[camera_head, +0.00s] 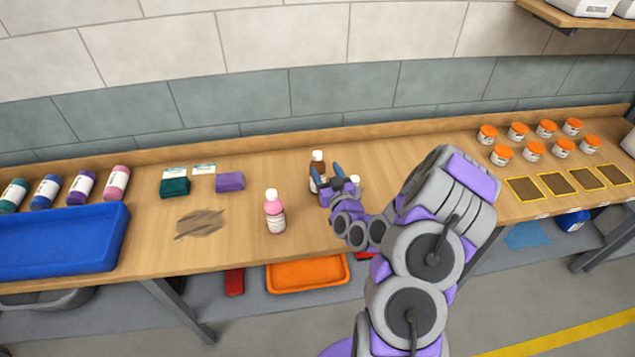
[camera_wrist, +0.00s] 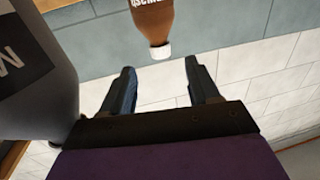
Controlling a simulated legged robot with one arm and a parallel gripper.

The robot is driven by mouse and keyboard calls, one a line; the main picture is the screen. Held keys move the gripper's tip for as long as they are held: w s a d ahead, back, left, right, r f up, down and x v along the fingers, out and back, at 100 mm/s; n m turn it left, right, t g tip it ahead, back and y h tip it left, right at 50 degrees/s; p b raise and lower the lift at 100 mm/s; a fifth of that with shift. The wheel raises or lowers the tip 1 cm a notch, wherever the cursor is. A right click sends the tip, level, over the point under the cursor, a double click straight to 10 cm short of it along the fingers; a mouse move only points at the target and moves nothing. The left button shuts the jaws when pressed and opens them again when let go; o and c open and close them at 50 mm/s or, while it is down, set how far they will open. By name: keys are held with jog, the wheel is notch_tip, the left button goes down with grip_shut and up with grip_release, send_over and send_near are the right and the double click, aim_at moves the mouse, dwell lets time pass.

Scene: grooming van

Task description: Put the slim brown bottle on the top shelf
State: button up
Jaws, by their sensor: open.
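The slim brown bottle (camera_head: 317,168) stands upright on the wooden bench near the back, with a white cap and a pale label. In the wrist view the brown bottle (camera_wrist: 153,22) shows at the top, upside down in the picture, beyond the fingertips. My gripper (camera_head: 337,177) is open and just beside the bottle, partly in front of it. In the wrist view my gripper (camera_wrist: 160,75) has its two dark fingers apart with nothing between them. A wooden shelf (camera_head: 570,14) shows at the top right on the wall; whether it is the top shelf I cannot tell.
A pink bottle with a white label (camera_head: 275,215) stands left of my arm. A white-capped item (camera_head: 354,180) is partly hidden behind my gripper. Several orange-lidded jars (camera_head: 533,150) stand at right. A blue tray (camera_head: 60,240) is at left. A large grey object (camera_wrist: 35,75) fills the wrist view's left.

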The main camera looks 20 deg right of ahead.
aim_at(316, 152)
jog(key=shift+w+b, duration=0.95)
jog(key=shift+b, duration=0.75)
jog(key=shift+w+d+r+b, duration=0.1)
jog(key=shift+w+d, duration=0.1)
jog(key=shift+w, duration=1.15)
jog(key=shift+w+d+f+b, duration=0.1)
jog(key=shift+w+d+b, duration=0.1)
jog(key=shift+w, duration=1.2)
jog(key=shift+w+d+r+b, duration=0.1)
jog(key=shift+w+d, duration=0.1)
jog(key=shift+w, duration=1.15)
grip_shut()
